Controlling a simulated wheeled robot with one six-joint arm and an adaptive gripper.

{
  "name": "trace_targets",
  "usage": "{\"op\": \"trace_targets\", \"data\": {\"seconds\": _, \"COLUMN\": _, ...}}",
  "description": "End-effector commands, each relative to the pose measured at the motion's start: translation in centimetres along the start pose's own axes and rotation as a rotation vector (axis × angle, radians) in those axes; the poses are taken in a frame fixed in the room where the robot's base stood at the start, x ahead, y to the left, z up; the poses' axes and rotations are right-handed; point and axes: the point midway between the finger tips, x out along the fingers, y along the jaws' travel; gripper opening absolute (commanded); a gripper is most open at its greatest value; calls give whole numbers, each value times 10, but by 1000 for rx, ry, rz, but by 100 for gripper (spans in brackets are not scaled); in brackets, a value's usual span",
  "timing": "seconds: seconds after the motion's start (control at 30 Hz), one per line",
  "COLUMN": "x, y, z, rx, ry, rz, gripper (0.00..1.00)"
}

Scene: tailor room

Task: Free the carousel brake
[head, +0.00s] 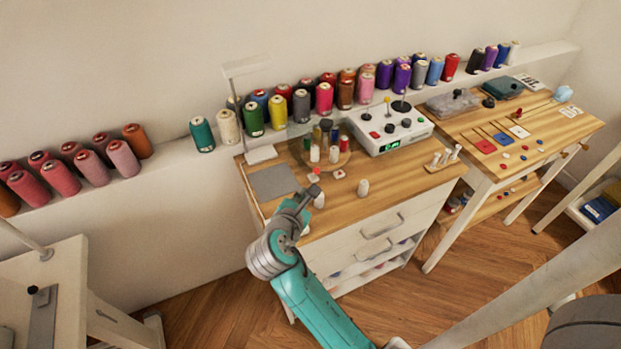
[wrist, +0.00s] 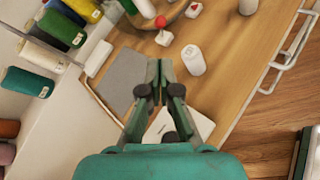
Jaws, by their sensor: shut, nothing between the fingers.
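The carousel (head: 343,160) is a round brown turntable with several small spools on it, on the wooden cabinet top. In the wrist view only its edge (wrist: 176,14) shows at the top. In front of it stands a small lever with a red knob (wrist: 161,22) and a white base (wrist: 164,38); it looks like the brake. The red knob also shows in the head view (head: 314,175). My gripper (head: 314,189) is over the cabinet's front left part, close to the red knob. In the wrist view my gripper (wrist: 160,62) has its fingertips together and empty, below the lever.
A white spool (wrist: 193,60) stands right of my fingers. A small white block with a red top (head: 339,174) is beside the lever. A grey mat (head: 273,182) lies at left. A control box (head: 391,130) stands behind right. Cones of thread line the wall shelf.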

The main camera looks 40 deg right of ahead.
Motion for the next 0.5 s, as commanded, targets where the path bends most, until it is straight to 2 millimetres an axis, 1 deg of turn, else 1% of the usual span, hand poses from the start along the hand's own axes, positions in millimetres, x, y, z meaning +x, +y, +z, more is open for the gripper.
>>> {"op": "trace_targets", "data": {"seconds": 0.13, "x": 4, "y": 0, "z": 0, "rx": 1, "ry": 0, "rz": -1, "gripper": 0}}
{"op": "trace_targets", "data": {"seconds": 0.23, "x": 14, "y": 0, "z": 0, "rx": 1, "ry": 0, "rz": -1, "gripper": 0}}
{"op": "trace_targets", "data": {"seconds": 0.5, "x": 60, "y": 0, "z": 1, "rx": 2, "ry": -1, "rz": -2, "gripper": 0}}
